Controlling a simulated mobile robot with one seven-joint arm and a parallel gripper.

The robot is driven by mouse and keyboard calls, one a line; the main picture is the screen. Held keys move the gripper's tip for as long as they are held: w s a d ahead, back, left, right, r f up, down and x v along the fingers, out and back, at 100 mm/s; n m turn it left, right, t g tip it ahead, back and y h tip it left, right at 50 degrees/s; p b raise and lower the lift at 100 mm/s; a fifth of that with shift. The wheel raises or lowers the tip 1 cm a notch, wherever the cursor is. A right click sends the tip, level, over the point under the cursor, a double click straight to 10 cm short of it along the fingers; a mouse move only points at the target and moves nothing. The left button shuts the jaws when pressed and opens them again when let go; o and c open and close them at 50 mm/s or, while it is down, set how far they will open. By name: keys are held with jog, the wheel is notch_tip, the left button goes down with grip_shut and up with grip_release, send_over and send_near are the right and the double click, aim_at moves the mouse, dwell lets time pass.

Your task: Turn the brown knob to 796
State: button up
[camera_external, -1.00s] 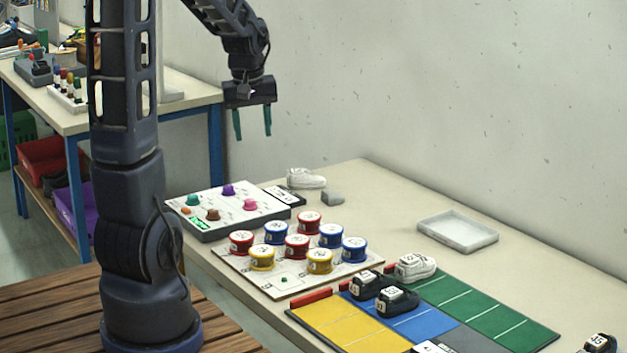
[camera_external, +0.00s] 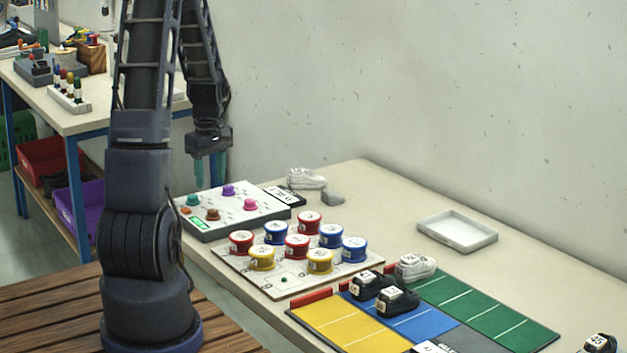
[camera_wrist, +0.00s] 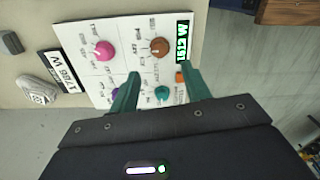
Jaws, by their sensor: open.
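The brown knob (camera_external: 213,214) is on the front part of a white panel box (camera_external: 245,222) on the table. In the wrist view the brown knob (camera_wrist: 160,47) stands just ahead of the fingertips, between their lines. My gripper (camera_external: 210,170) points down above the panel's back left area, open and empty; its teal fingers also show in the wrist view (camera_wrist: 161,76). The gripper touches no knob. A small green display (camera_wrist: 183,40) sits at the panel's edge beside the brown knob; its reading is not clear to me.
The panel also has a pink knob (camera_wrist: 104,50), a teal knob (camera_wrist: 161,93), a purple knob (camera_external: 228,190) and an orange button (camera_wrist: 179,77). Several round coloured tins (camera_external: 297,246) stand on a board close by. A white shoe (camera_external: 306,179) lies behind the panel.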

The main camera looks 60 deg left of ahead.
aim_at(213, 210)
notch_tip(213, 210, down, 8)
jog(key=shift+r, duration=0.1)
dwell(0.4)
jog(key=c, duration=1)
